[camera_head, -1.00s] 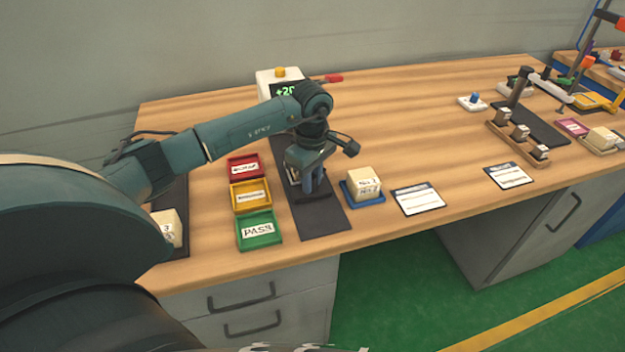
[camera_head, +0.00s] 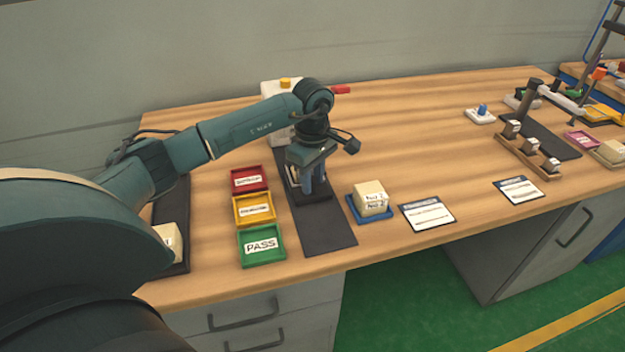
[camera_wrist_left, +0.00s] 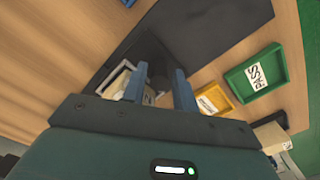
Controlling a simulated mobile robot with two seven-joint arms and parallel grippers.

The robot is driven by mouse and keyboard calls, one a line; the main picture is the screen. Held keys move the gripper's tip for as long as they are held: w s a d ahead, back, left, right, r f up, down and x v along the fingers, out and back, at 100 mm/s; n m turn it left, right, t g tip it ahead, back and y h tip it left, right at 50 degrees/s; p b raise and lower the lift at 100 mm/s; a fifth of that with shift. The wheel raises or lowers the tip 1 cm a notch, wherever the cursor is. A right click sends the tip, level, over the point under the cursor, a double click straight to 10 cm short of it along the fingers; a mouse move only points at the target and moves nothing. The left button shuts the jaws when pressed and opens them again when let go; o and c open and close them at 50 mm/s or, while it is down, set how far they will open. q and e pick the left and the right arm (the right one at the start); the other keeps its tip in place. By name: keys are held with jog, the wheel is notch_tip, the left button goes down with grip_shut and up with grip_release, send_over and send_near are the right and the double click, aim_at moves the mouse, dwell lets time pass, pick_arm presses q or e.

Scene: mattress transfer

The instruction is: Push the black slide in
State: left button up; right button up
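My left gripper (camera_head: 309,184) points down over a long dark mat on the bench. Its two fingers stand apart in the left wrist view (camera_wrist_left: 160,90). The black slide (camera_head: 318,197) appears as a dark block low by the fingertips; a dark shape, probably part of it, shows between and beyond the fingers in the left wrist view (camera_wrist_left: 157,73). Contact cannot be told. A pale framed piece (camera_wrist_left: 116,82) lies beside the fingers. My wrist hides much of the fixture in the head view. My right gripper is not in view.
Left of the mat (camera_head: 328,232) are red (camera_head: 264,179), yellow (camera_head: 238,220) and green PASS (camera_head: 281,250) trays. A pale block on a blue tray (camera_head: 386,214) is close on the right. A display box (camera_head: 273,92) stands behind. The bench middle is clear.

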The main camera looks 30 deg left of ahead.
pick_arm(q)
notch_tip(320, 180, up, 12)
jog(key=shift+r, duration=0.2)
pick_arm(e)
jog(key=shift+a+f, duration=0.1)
